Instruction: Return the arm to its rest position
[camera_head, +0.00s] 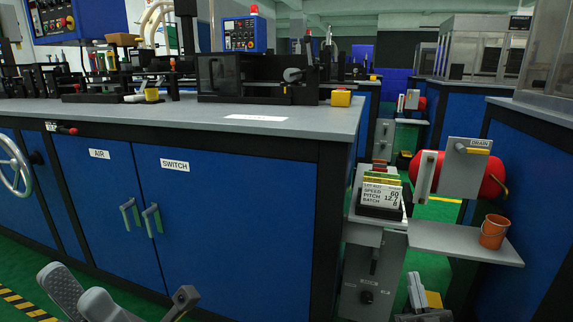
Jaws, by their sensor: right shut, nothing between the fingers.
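Grey rounded parts (67,291) that look like my left arm and gripper reach in at the bottom left, in front of the blue cabinet. A dark grey angled piece (184,298) shows just right of them. The frame's lower edge cuts them off, and the jaw opening cannot be made out. My right gripper (415,292) seems to be the grey upright pair at the bottom edge, right of centre. It is shut and empty, low in front of the grey station. Most of both arms is out of view.
A blue cabinet (225,225) with a grey top (190,116) fills the left. At right stand a sign block (380,196), a grey shelf (455,240) with an orange bucket (493,232), and a red tank (490,174) labelled DRAIN. A handwheel (14,168) is far left.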

